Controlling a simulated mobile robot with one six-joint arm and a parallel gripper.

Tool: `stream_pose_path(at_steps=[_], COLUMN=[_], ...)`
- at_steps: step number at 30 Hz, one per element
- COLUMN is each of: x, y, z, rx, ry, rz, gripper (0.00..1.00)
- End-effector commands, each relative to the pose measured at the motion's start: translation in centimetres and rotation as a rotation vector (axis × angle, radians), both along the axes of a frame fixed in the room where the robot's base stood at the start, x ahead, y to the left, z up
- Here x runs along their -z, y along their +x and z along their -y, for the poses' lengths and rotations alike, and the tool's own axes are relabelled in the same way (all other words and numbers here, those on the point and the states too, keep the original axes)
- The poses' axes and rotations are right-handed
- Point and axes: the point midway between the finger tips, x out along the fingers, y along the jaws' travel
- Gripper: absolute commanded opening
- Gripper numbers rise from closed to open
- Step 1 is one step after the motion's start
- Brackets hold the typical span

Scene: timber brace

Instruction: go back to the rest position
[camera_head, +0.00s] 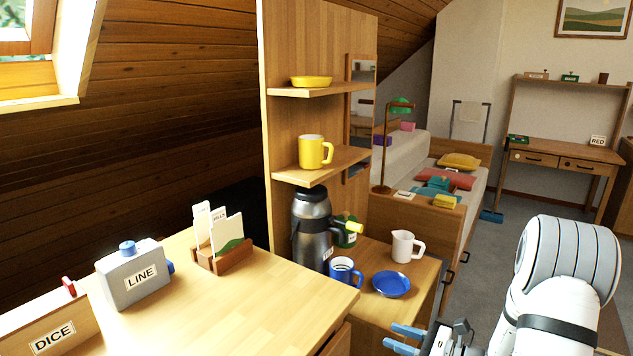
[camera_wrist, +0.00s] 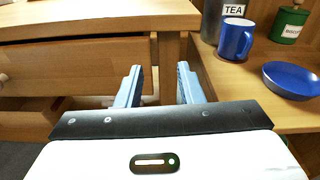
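My gripper (camera_head: 408,340) shows at the bottom of the head view, with its blue-grey fingers apart and nothing seen between them. In the wrist view my gripper (camera_wrist: 156,88) is open, its two fingers in front of the corner between a wooden drawer unit (camera_wrist: 90,22) and a lower wooden top. It is clear of the things on that top. My white arm stands at the right of the head view.
A blue mug (camera_head: 345,271), a blue dish (camera_head: 391,284), a white jug (camera_head: 405,246) and a steel flask (camera_head: 312,230) stand on the lower top. An upper drawer (camera_wrist: 75,62) looks pulled out.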

Motion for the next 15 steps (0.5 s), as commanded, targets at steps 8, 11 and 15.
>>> stream_pose_path(at_steps=[8,11,15], x=[-6.3,-9.3,-13.3], y=[-4.0,-6.6,-11.1], z=[-5.1,-7.2,-9.2], rx=[-0.272,-0.418,-0.653], ry=[-0.21,-0.336,-0.565], rz=[0.073,0.123,0.223], gripper=[0.34,0.34,0.34])
